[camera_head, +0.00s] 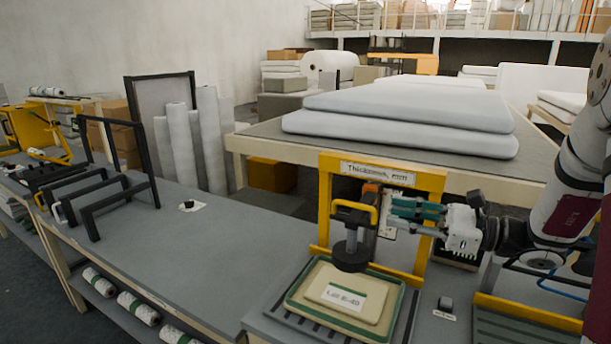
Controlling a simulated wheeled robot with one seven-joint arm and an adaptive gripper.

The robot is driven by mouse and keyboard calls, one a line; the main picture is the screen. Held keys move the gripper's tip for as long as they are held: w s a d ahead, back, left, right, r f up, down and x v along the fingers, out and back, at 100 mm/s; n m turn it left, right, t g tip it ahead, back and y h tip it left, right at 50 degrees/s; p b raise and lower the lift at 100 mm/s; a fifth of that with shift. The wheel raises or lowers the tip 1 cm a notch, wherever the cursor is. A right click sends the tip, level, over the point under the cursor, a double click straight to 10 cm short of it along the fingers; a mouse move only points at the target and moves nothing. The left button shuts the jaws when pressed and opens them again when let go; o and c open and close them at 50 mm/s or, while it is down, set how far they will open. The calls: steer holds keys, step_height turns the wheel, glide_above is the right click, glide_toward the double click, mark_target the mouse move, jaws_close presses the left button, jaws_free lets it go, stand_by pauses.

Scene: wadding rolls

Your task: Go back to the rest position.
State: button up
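My gripper (396,212) is at the right of centre, reaching left from my arm at the right edge. Its green fingers stand apart, one above the other, with nothing seen between them. The tips are just right of the yellow handle (362,208) of a thickness gauge, beside its yellow frame (323,205). I cannot tell whether they touch the frame. The gauge's dark round foot (351,257) is above a cream pad (342,296) with a label, on a green-edged tray (300,290). Whether the foot touches the pad is unclear.
A table (240,150) with stacked white wadding slabs (400,130) stands behind the gauge. The grey bench (190,250) at left is mostly clear, with a black rack (110,200) on it. Upright rolls (181,140) stand behind. A small dark block (445,303) lies right of the tray.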

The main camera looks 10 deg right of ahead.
steer(key=s+a+n+g+h, duration=0.5)
steer(key=s+a+n+g, duration=0.65)
steer(key=s, duration=0.55)
steer(key=s+d+r+n+t+h, duration=0.1)
steer(key=s+d+n+t+h, duration=0.2)
steer(key=s+n+h, duration=0.6)
steer(key=shift+d+r+n+t+h, duration=0.15)
steer(key=shift+d+n+t+h, duration=0.25)
steer(key=shift+n+t, duration=0.8)
